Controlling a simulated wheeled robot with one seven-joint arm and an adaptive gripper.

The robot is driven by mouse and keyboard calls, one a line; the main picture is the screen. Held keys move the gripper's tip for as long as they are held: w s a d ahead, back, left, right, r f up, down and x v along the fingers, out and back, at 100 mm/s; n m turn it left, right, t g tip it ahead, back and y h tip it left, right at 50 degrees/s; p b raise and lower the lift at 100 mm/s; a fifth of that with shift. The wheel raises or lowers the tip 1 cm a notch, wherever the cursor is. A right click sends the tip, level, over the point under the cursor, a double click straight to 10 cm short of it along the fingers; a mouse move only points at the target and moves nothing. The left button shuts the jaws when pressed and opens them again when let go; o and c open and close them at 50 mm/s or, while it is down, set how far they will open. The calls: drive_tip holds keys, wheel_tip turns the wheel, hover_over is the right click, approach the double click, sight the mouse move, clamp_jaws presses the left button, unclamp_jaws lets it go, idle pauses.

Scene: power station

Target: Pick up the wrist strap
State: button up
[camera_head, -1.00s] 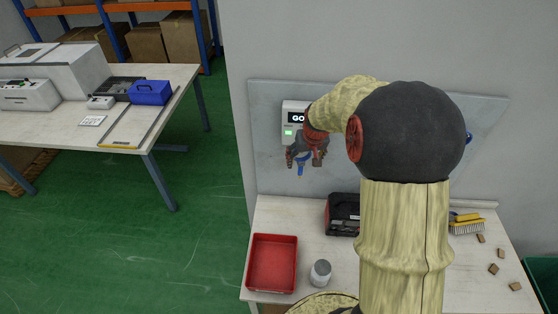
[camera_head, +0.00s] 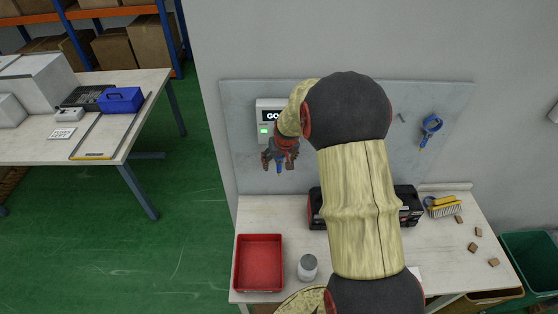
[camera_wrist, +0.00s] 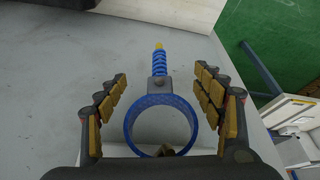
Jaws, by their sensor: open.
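The wrist strap is a blue ring (camera_wrist: 127,125) with a dark clasp and a coiled blue cord (camera_wrist: 159,63) in the wrist view. The cord points away from the ring and has a yellow tip. In the head view its blue part (camera_head: 279,168) shows just below my gripper, in front of the grey wall panel. My gripper (camera_wrist: 163,90) is open, with its padded fingers on either side of the strap and gaps between. A small olive piece shows inside the ring at the bottom; the picture does not show clearly what it is.
A white device with a green screen (camera_head: 265,131) is on the wall panel (camera_head: 400,155) beside my gripper. Below, the bench holds a red tray (camera_head: 258,263), a jar (camera_head: 308,267), a black case and a yellow brush (camera_head: 444,206).

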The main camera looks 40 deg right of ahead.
drive_tip(key=shift+c, duration=0.7)
drive_tip(key=c, duration=1)
drive_tip(key=shift+c, duration=0.8)
drive_tip(key=shift+r, duration=0.15)
